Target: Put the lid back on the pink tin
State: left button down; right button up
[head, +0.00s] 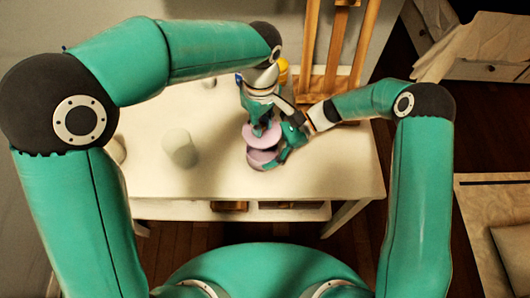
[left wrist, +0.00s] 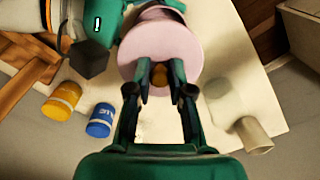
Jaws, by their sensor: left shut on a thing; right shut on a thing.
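The pink lid (head: 250,138) is a flat round disc held above the pink tin (head: 262,160) on the white table. My left gripper (head: 262,128) comes down from above and is shut on the lid's small knob. In the left wrist view, the lid (left wrist: 155,45) lies beyond the fingertips of my left gripper (left wrist: 161,75), with a brownish knob (left wrist: 188,77) by them. My right gripper (head: 278,161) is shut on the tin's right side. The lid hides most of the tin's top, and I cannot tell whether they touch.
A pale cup (head: 180,148) stands left of the tin on the table (head: 215,180). A wooden easel (head: 340,55) stands at the back right. In the left wrist view are a yellow jar (left wrist: 62,101) and a blue jar (left wrist: 101,122). The table's right front is clear.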

pick_arm(q)
send_over(262, 158)
jog(key=shift+w+f, duration=0.15)
jog(key=shift+f, duration=2.3)
jog(key=shift+f, duration=0.85)
jog(key=shift+f, duration=0.95)
jog(key=shift+r, duration=0.35)
jog(key=shift+r, duration=0.3)
jog(key=shift+r, duration=0.15)
